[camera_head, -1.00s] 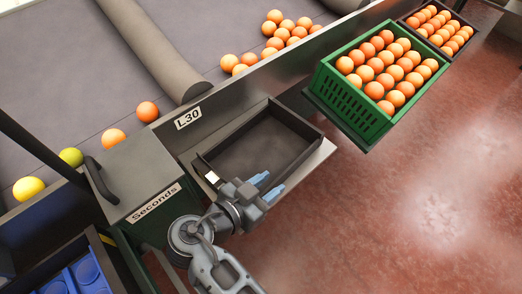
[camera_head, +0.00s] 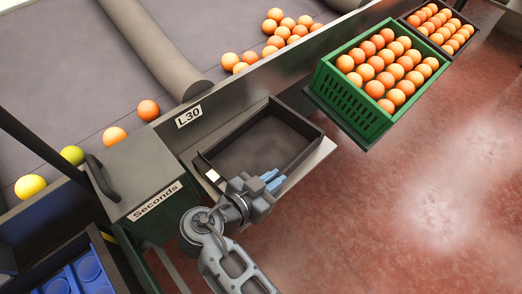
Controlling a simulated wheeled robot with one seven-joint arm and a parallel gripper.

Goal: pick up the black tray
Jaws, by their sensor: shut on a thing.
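The black tray (camera_head: 262,146) is empty and rests on a grey shelf beside the conveyor, under the "L30" label. The gripper hides part of the near wall, so the exact contact is hard to see. The tray appears to lie flat on the shelf.
A green crate (camera_head: 348,101) full of oranges stands right of the tray, with a dark crate (camera_head: 413,22) of oranges beyond. The "Seconds" box (camera_head: 139,180) is close on the left. Loose fruit lies on the conveyor (camera_head: 70,75). Open red floor (camera_head: 400,210) lies right.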

